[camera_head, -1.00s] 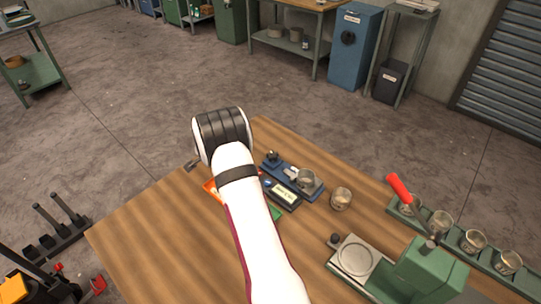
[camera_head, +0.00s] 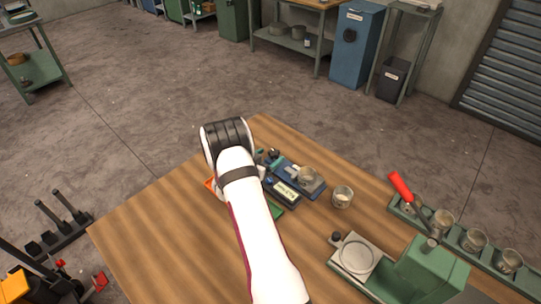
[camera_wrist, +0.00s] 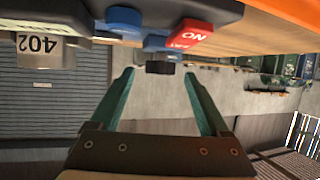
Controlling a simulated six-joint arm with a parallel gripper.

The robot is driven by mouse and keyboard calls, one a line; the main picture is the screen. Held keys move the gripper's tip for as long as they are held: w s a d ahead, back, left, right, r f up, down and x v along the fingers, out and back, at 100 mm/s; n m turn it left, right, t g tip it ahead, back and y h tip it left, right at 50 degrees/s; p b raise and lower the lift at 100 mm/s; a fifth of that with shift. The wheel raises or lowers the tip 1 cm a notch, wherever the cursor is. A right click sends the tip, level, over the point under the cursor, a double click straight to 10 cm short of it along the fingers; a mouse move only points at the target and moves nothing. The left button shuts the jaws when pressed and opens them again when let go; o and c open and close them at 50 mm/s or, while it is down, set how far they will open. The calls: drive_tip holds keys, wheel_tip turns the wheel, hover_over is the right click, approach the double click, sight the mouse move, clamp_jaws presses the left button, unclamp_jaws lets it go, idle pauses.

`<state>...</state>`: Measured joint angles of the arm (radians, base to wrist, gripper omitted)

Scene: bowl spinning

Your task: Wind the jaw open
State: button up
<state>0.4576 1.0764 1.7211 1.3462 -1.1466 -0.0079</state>
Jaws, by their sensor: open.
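A blue fixture (camera_head: 311,190) with a metal cup (camera_head: 307,175) on it sits near the table's far edge in the head view. A dark knob (camera_head: 273,154) stands at its left end. In the wrist view, which looks upside down, a black knob (camera_wrist: 160,68) shows under blue blocks (camera_wrist: 124,18). My gripper (camera_wrist: 158,74) is open, its two teal fingers apart, one on each side of the knob in the picture. I cannot tell whether they touch it. In the head view my arm hides most of the gripper; a teal finger shows left of the knob.
A dark box with a display (camera_head: 286,192) lies beside the fixture. A loose cup (camera_head: 342,197) stands to the right.

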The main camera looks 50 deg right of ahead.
drive_tip(key=shift+w+d+f, duration=0.15)
drive_tip(key=shift+d+f, duration=0.1)
drive_tip(key=shift+d, duration=0.4)
drive_tip(key=shift+c, duration=0.2)
clamp_jaws()
drive_tip(key=shift+n+t, duration=0.3)
drive_tip(key=shift+s+d+n+t+y, duration=0.1)
drive_tip(key=shift+s+n+t+y, duration=0.1)
drive_tip(key=shift+n+t, duration=0.3)
drive_tip(key=shift+s+n+t+y, duration=0.15)
drive_tip(key=shift+n+t+y, duration=0.05)
drive_tip(key=shift+n+t, duration=0.25)
drive_tip(key=shift+s+d+n+t+y, duration=0.15)
drive_tip(key=shift+n+t+y, duration=0.4)
drive_tip(key=shift+n+t, duration=0.35)
drive_tip(key=shift+s+d+n+t+y, duration=0.1)
drive_tip(key=shift+n+t+y, duration=0.45)
drive_tip(key=shift+n+t, duration=0.25)
drive_tip(key=shift+t, duration=0.25)
